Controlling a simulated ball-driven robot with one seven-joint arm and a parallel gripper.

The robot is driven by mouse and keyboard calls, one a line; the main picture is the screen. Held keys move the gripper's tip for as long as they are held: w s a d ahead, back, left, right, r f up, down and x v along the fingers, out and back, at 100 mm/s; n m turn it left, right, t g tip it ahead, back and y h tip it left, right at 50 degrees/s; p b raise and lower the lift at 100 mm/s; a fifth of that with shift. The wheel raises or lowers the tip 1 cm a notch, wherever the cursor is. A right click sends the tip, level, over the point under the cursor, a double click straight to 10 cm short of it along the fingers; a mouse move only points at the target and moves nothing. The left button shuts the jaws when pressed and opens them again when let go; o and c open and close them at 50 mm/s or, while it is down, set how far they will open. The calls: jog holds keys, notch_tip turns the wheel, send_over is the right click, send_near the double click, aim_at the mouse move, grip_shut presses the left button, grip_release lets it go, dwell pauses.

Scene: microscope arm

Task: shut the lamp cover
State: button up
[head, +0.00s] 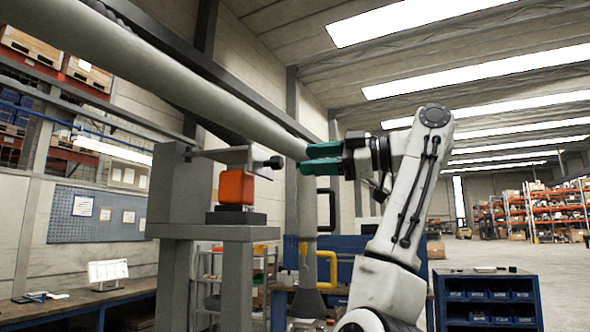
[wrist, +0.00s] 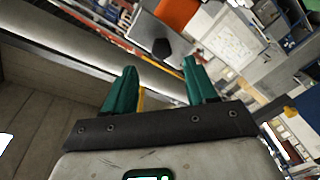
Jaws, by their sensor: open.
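A grey plate (head: 235,155) with a black knob (head: 275,162) at its right end, which looks like the lamp cover, reaches out from a grey post above an orange block (head: 236,187). It appears raised over the block, but I cannot tell its exact angle. The block sits on a dark base. My gripper (head: 305,160) is open, its teal fingers pointing left, a short way right of the knob and apart from it. In the wrist view, the knob (wrist: 161,47) shows beyond and between the open fingertips (wrist: 159,65), with the orange block (wrist: 177,15) behind.
A grey stand (head: 213,232) carries the block and post. A thick pale pipe-like beam (head: 190,75) slopes down behind my gripper. A blue workbench (head: 345,255) and a blue drawer cabinet (head: 490,297) stand farther back. The space between fingertips and knob looks clear.

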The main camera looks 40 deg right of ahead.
jog(key=shift+b+v, duration=0.4)
jog(key=shift+v, duration=1.55)
